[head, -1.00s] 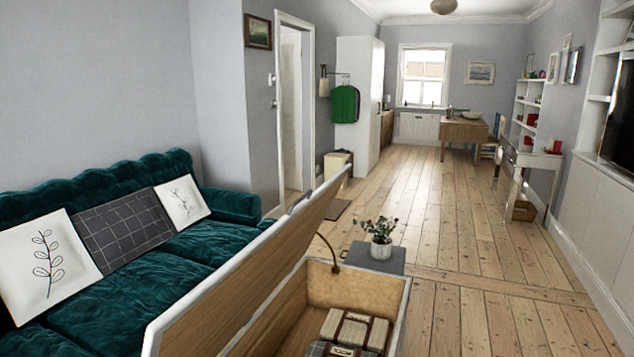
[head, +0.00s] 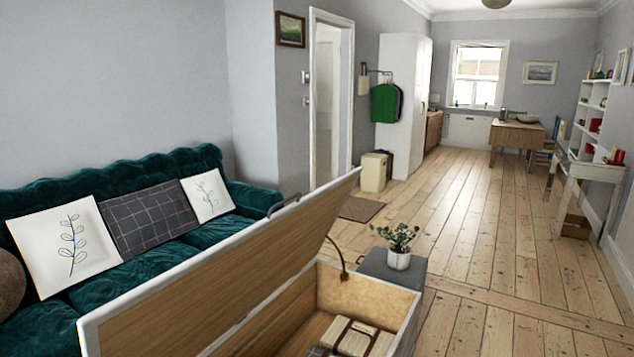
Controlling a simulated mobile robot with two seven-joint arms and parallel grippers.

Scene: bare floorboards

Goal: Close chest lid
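A wooden chest (head: 365,292) with a white outside stands low in front of me. Its lid (head: 215,285) is open, tilted up on the left side, with its wooden inner face towards me. A curved brown stay (head: 343,262) shows between the lid and the chest. A dark handle (head: 284,205) is on the lid's upper edge. Inside the chest lie pale folded items with dark straps (head: 358,337), partly cut off by the frame's bottom edge. Neither of my grippers shows in the head view.
A green sofa (head: 190,248) with cushions stands left of the lid. A grey stool (head: 411,266) with a potted plant (head: 398,245) on it is just beyond the chest. Bare floorboards (head: 490,240) are clear to the right and further back.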

